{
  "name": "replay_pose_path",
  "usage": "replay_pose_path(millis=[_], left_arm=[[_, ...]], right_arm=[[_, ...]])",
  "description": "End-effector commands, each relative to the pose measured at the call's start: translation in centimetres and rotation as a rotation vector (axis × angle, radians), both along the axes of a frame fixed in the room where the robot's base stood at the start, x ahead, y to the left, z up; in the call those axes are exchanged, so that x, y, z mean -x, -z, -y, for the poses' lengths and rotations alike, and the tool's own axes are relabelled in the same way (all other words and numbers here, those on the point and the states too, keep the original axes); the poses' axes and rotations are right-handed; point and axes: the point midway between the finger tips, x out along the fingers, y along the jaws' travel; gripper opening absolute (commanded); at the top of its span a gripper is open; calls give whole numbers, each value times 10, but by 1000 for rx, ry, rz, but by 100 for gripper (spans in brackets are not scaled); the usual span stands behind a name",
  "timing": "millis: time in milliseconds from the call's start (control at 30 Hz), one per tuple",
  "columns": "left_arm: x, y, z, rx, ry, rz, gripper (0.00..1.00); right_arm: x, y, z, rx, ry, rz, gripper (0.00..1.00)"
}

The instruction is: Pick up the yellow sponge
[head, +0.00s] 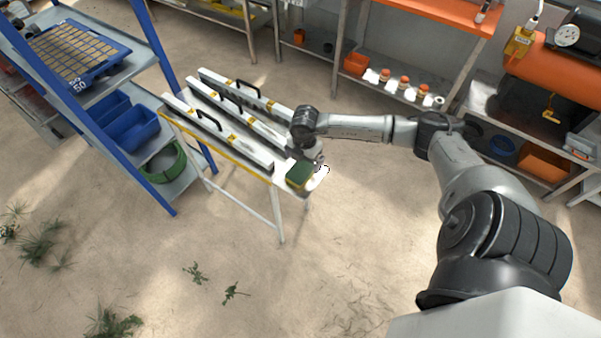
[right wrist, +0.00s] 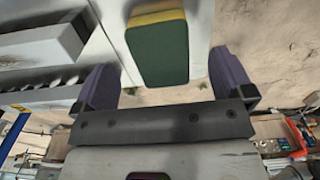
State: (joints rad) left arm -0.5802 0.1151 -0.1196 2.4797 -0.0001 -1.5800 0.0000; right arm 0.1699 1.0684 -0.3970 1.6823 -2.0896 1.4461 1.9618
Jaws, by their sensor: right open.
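The sponge (head: 299,174) lies on the near right end of the narrow white table (head: 235,162) in the head view. Its face is dark green and its edge is yellow. In the right wrist view the sponge (right wrist: 158,50) shows large, ahead of and between the spread fingers. My right gripper (head: 321,168) is at the table's right end, just beside the sponge. It is open and empty in the right wrist view (right wrist: 165,85), with a gap between each finger and the sponge. My left gripper is not in view.
Long metal bars with black handles (head: 205,118) lie along the table, left of the sponge. A blue-framed shelf (head: 150,40) with a seed tray and blue bins stands at the left. An orange-topped bench (head: 430,14) stands behind. The floor in front is mostly clear.

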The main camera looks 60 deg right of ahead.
Motion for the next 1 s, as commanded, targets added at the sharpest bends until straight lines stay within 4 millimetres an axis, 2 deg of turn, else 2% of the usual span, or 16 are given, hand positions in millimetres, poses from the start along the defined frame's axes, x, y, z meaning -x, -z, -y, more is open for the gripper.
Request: replay_pose_path(millis=[300, 600, 1000], left_arm=[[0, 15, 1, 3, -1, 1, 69], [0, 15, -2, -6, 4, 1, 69], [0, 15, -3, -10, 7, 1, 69]], right_arm=[[-1, 41, 0, -2, 1, -2, 99], [-1, 47, 1, 0, 0, 0, 99], [-1, 47, 1, 0, 0, 0, 62]])
